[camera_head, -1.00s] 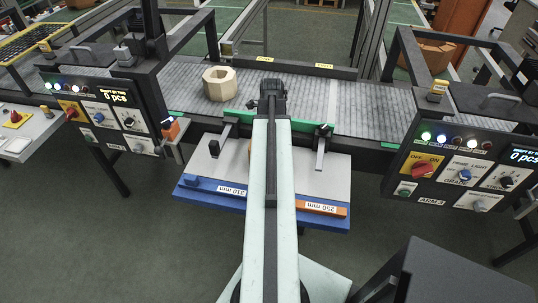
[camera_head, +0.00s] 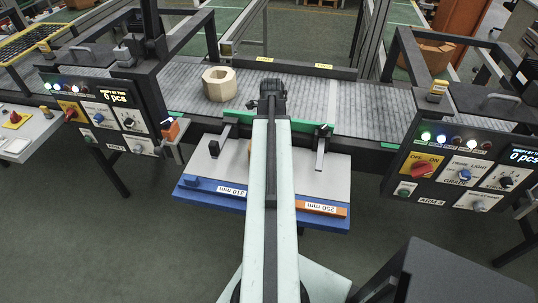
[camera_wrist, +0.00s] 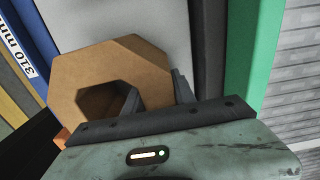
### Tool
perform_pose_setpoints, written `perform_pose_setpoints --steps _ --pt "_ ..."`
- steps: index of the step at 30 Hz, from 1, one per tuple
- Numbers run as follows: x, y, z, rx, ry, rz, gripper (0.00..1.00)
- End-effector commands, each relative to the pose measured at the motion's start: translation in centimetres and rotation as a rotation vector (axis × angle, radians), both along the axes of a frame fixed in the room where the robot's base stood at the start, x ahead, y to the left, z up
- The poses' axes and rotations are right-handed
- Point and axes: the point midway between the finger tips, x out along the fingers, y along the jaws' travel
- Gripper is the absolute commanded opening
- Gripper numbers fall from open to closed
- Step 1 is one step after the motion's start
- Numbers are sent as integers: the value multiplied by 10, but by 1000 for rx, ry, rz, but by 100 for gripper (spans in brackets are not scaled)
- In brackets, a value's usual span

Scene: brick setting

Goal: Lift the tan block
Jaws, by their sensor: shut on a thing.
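The tan block (camera_wrist: 105,72) is an octagonal ring with a hole through it, seen large in the wrist view. My gripper (camera_wrist: 156,90) is shut on one wall of it, with one finger inside the hole and the other against the outside. In the head view my arm hides nearly all of this block, and only a small tan sliver shows at the arm's left edge. I cannot tell whether the block touches the grey plate (camera_head: 333,178) below it.
A paler octagonal ring block (camera_head: 219,84) sits on the grey conveyor (camera_head: 360,108) behind the plate. A blue rail (camera_head: 200,194) with measurement labels runs along the plate's front. Dark clamps stand on both sides. Control panels (camera_head: 466,170) flank the plate, with floor in front.

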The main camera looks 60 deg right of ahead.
Motion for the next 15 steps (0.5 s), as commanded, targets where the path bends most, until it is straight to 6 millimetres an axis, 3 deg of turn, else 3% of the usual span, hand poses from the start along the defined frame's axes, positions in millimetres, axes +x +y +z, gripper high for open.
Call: perform_pose_setpoints --steps 8,15 --pt "0 0 5 1 0 0 0" --pt "0 0 34 1 0 0 0"
